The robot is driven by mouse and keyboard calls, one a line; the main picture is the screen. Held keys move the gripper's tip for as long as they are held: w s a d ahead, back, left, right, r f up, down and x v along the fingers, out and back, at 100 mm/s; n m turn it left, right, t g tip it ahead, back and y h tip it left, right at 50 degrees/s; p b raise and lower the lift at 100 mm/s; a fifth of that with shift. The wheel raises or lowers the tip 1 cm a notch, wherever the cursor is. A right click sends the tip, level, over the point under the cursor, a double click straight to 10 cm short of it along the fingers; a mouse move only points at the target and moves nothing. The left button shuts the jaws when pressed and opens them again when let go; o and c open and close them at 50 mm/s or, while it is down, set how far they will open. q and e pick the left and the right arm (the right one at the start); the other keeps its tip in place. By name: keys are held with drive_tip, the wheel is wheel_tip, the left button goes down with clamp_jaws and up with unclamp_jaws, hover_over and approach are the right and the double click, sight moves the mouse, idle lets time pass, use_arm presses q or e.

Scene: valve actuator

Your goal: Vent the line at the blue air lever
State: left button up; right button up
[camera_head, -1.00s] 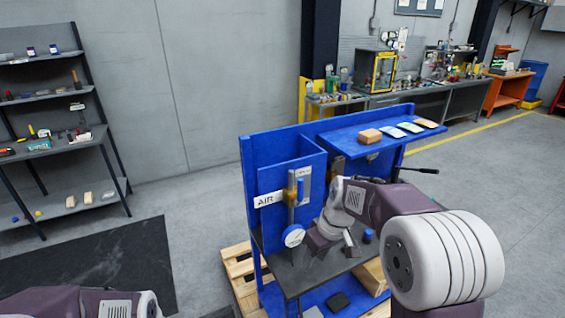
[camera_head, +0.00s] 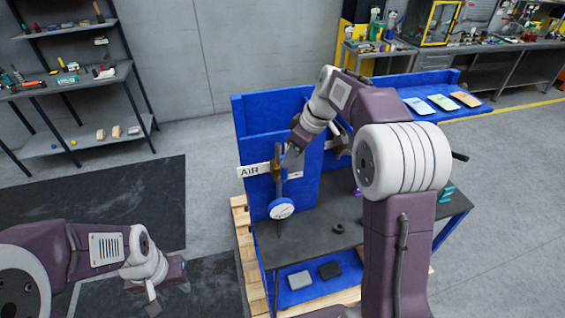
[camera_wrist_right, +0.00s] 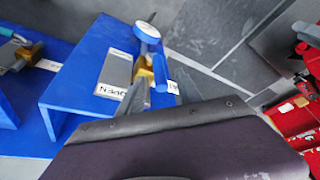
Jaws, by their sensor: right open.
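The AIR sign (camera_head: 250,171) is on the blue panel, beside the brass valve body (camera_head: 276,168) on an upright pipe. A round white gauge (camera_head: 281,208) sits below it. My right gripper (camera_head: 291,158) is open at the valve, and covers the blue air lever in the head view. The right wrist view shows the blue air lever (camera_wrist_right: 160,73) beside the brass valve, with an OPEN label (camera_wrist_right: 108,91) near. I cannot tell whether the gripper touches the lever. My left gripper (camera_head: 168,290) is open and empty, low at the left, away from the stand.
The stand's dark tabletop (camera_head: 310,236) holds a small black ring (camera_head: 338,228). A grey shelf rack (camera_head: 75,145) stands at the left. The floor between the rack and the stand is clear.

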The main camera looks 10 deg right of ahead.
sight(283, 171)
drive_tip(key=shift+n, duration=0.3)
drive_tip(key=p+x, duration=0.1)
drive_tip(key=x, duration=0.3)
drive_tip(key=w+p+x, duration=0.1)
drive_tip(key=x, duration=0.1)
drive_tip(key=shift+a+f+p, duration=0.1)
drive_tip(key=shift+a+p, duration=0.25)
drive_tip(key=shift+a, duration=0.15)
drive_tip(key=shift+w+a+f, duration=0.1)
drive_tip(key=shift+w+f, duration=0.15)
drive_tip(key=shift+f, duration=0.35)
clamp_jaws()
drive_tip(key=shift+r, duration=0.1)
idle(0.3)
